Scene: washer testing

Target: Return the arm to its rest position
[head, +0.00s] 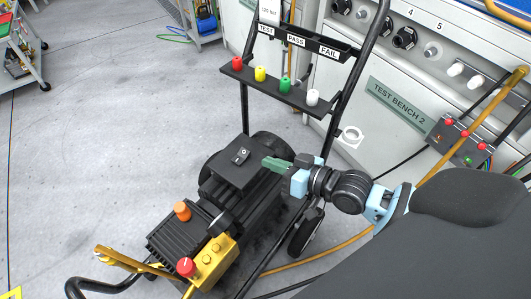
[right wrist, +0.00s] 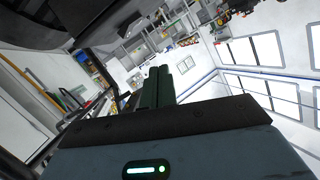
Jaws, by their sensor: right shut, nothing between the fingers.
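My right gripper (head: 276,164) is in the middle of the head view, above the black pressure washer (head: 225,195). Its green fingers are shut with nothing between them. They point left, near the black box with a rocker switch (head: 240,155) on the washer; I cannot tell whether they touch it. In the right wrist view the shut fingers (right wrist: 157,85) point up the picture toward the far room and ceiling. My right arm (head: 345,190) reaches in from the right. My left gripper is not in view.
The washer cart's rack holds red, yellow, green and white knobs (head: 285,85). Test Bench 2 (head: 400,105) stands close behind, with a red-button box (head: 460,135). A yellow hose (head: 320,250) lies on the floor. Open grey floor (head: 110,120) is at left, with a trolley (head: 20,60).

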